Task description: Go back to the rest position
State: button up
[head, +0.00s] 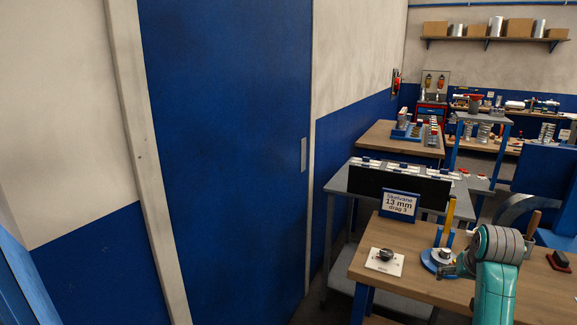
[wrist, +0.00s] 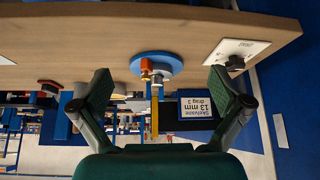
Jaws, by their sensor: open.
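My teal gripper is in the wrist view (wrist: 160,88), with its two green-padded fingers spread wide and nothing between them. The picture there is upside down. Beyond the gap stands a blue round base (wrist: 150,65) with a silver hub, an orange-tipped fitting and a yellow upright strip. In the head view my gripper (head: 453,268) is low over the wooden bench, close beside the blue round base (head: 428,262). The teal arm hides part of the bench, and whether a finger touches the base cannot be told.
On the wooden bench (head: 405,262) are a white plate with a black knob (head: 384,261), a sign reading 13 mm (head: 400,205), a cup with a wooden handle (head: 531,232) and a dark red block (head: 560,261). A blue door (head: 225,150) stands left.

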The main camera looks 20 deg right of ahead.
jog(key=a+f+n+t, duration=0.2)
jog(key=a+f, duration=1.1)
jog(key=f, duration=0.2)
jog(key=s+a+f+n+t, duration=0.1)
jog(key=s+a+f, duration=0.25)
jog(key=a, duration=0.35)
jog(key=s+a+f+n+t, duration=0.1)
jog(key=s+a+f+t, duration=0.15)
jog(key=a+f, duration=0.35)
jog(key=s+a+r+n+t+y, duration=0.2)
jog(key=s+a, duration=1.2)
jog(key=s, duration=0.1)
jog(key=s+a+r+n+t+y, duration=0.2)
jog(key=s+a+r, duration=0.3)
jog(key=s+r, duration=0.6)
jog(key=s, duration=0.2)
jog(key=shift+s+a+r+t, duration=0.15)
jog(key=shift+s+r+t, duration=0.1)
jog(key=shift+s+t, duration=0.15)
